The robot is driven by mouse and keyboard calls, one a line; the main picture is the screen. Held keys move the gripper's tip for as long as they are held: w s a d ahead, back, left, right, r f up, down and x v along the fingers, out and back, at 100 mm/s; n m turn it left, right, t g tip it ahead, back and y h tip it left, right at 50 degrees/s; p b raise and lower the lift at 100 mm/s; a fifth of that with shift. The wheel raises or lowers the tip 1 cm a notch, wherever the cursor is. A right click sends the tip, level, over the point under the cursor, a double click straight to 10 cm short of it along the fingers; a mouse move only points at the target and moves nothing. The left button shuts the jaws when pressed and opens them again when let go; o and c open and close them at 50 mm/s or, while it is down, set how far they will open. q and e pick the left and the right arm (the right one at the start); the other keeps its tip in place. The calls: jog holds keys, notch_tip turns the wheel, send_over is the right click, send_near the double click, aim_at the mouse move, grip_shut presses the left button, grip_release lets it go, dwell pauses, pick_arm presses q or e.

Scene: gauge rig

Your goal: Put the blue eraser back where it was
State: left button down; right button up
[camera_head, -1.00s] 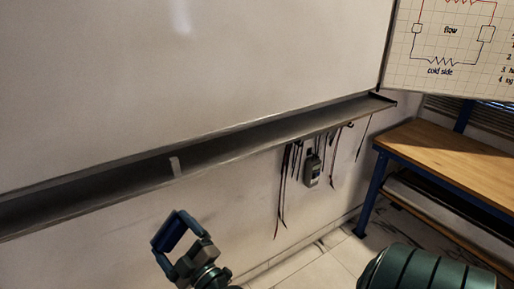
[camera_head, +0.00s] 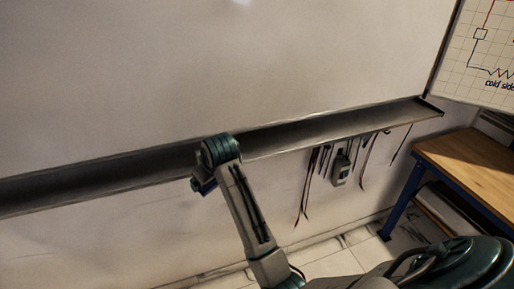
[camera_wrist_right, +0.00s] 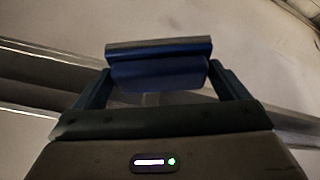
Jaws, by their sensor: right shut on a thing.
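The blue eraser (camera_wrist_right: 160,72) is a dark blue block with a dark grey strip, held crosswise between the two fingers of my right gripper (camera_wrist_right: 160,82) in the right wrist view. In the head view my right gripper (camera_head: 203,186) is in front of the whiteboard tray (camera_head: 330,125), mostly hidden behind my own wrist. My left gripper is out of view.
The whiteboard (camera_head: 250,70) rises above the tray. Cables (camera_head: 308,185) and a grey handheld meter (camera_head: 341,168) hang under the tray's right part. A wooden bench (camera_head: 465,160) stands at right. The visible tray to the right of my wrist looks empty.

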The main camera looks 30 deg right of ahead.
jog(key=d+r+m, duration=0.1)
jog(key=d+r+m+g+p, duration=0.1)
jog(key=d+r+m, duration=0.1)
jog(key=s+d+r+m+g, duration=0.1)
jog(key=m, duration=0.1)
jog(key=shift+d+r+h, duration=0.15)
jog(key=shift+r+h, duration=0.15)
jog(key=shift+r, duration=0.05)
jog(key=shift+d, duration=0.25)
jog(key=w+d, duration=0.2)
jog(key=d, duration=0.2)
jog(key=w+d, duration=0.1)
jog(key=d, duration=0.4)
jog(key=w+d+f, duration=0.1)
jog(key=w+d, duration=0.1)
jog(key=d, duration=0.3)
jog(key=shift+w+d, duration=0.2)
jog(key=shift+w, duration=0.15)
jog(key=shift+w+d+f+p, duration=0.1)
jog(key=shift+d+f+p, duration=0.1)
jog(key=shift+p, duration=0.2)
notch_tip(320, 180, down, 3)
jog(key=shift+a+r+p, duration=0.1)
jog(key=shift+a+p, duration=0.05)
jog(key=shift+p, duration=0.9)
jog(key=shift+f, duration=0.25)
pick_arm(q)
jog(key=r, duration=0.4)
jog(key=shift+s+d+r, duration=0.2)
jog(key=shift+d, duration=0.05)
